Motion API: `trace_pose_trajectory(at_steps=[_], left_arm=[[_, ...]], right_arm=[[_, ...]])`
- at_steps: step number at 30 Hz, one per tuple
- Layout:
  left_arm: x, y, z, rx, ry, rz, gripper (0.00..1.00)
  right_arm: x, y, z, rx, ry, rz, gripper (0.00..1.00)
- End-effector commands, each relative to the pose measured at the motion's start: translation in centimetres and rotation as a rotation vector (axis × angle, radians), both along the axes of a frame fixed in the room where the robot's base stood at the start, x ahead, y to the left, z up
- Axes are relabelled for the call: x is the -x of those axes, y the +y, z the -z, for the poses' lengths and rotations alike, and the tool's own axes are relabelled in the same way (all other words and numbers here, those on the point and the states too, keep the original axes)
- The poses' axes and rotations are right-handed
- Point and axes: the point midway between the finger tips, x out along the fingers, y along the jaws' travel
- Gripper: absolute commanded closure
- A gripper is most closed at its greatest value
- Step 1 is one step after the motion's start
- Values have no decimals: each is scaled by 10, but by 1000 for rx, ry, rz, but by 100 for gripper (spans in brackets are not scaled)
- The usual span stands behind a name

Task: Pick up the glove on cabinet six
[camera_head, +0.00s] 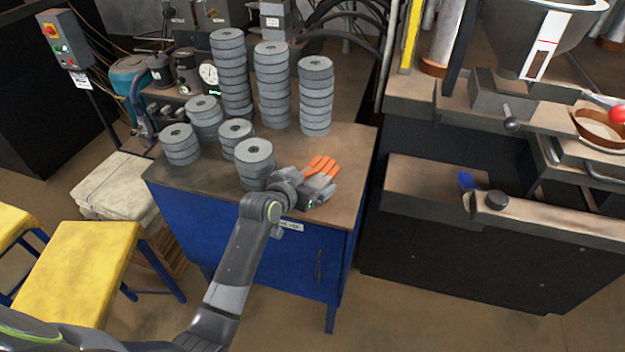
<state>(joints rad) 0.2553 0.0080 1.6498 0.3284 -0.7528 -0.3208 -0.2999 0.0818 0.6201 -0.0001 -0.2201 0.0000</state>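An orange thing that looks like the glove (321,165) lies at the right part of the blue cabinet's (225,228) brown top. Only its orange, finger-like strips show clearly; the rest is hidden by or blends with my gripper. My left arm reaches up from the bottom left, and my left gripper (318,182) is right at the glove, low over the cabinet top. I cannot tell whether its fingers are open or shut, or whether they touch the glove. A small label on the cabinet front is partly covered by my arm and hard to read. My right gripper is not in view.
Several stacks of grey discs (273,85) stand on the cabinet top; a short stack (254,158) is close left of my gripper. Yellow stools (80,270) stand at the left. A dark machine bench (470,245) is at the right, with bare floor between it and the cabinet.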

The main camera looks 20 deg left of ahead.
Motion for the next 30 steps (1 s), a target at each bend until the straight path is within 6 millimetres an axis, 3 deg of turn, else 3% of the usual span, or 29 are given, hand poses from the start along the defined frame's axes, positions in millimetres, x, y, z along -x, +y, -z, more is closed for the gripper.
trace_pose_trajectory(at_steps=[1,11,20,30], left_arm=[[0,0,0,0,0,0,7],[0,0,0,0,0,0,48],[0,0,-8,0,-4,0,48],[-1,0,-73,-1,-7,1,48]], right_arm=[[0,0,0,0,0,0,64],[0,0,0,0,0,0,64],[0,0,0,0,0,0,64],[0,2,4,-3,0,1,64]])
